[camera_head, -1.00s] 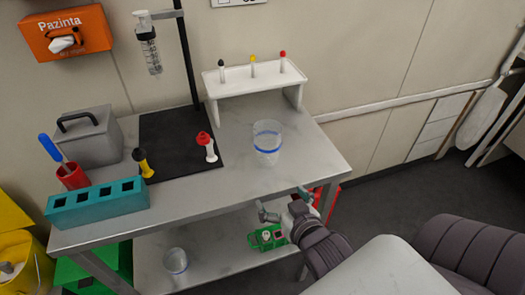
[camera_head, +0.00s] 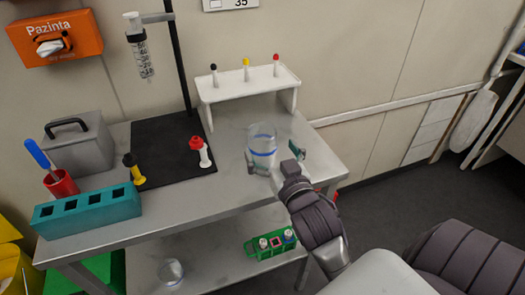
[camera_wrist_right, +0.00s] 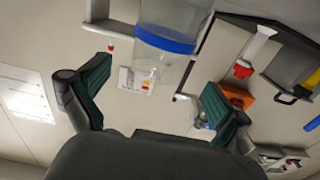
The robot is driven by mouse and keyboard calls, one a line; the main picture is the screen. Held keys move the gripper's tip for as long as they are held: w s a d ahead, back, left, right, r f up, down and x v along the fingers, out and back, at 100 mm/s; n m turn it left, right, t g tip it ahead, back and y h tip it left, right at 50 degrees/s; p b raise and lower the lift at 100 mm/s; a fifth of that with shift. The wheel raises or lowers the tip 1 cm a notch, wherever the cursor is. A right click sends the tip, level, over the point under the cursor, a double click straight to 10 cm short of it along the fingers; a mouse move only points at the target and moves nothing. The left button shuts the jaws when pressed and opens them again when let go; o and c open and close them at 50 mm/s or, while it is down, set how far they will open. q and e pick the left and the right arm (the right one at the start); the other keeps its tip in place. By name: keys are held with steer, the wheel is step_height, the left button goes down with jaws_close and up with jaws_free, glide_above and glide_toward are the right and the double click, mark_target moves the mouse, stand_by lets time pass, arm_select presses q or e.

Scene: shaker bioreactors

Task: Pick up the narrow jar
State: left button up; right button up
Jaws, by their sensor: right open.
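A clear jar with a blue band (camera_head: 262,143) stands upright on the metal table. My right gripper (camera_head: 274,158) is open and empty at the jar's near side, one finger by the jar's lower left and the other to its right. In the right wrist view the jar (camera_wrist_right: 168,40) shows at the top, ahead of and between the spread fingers of the gripper (camera_wrist_right: 155,95); whether they touch it cannot be told. A second clear jar (camera_head: 171,272) stands on the lower shelf. My left gripper is not in view.
A white rack with several capped tubes (camera_head: 250,91) stands behind the jar. A teal block (camera_head: 88,211) is at the front left; a green rack (camera_head: 257,248) is below.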

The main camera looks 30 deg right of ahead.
mark_target(263, 131)
steer(key=p+x, duration=0.1)
steer(key=x, duration=0.5)
steer(key=shift+s, duration=0.1)
steer(key=shift+r, duration=0.1)
steer(key=c, duration=1.2)
steer(key=shift+c, duration=0.2)
steer(key=shift+r, duration=0.6)
steer(key=s+d+r, duration=0.4)
steer(key=d+r, duration=0.5)
steer(key=d, duration=0.1)
steer(key=shift+s+d+r, duration=0.3)
steer(key=shift+d+r, duration=0.05)
steer(key=shift+r, duration=0.05)
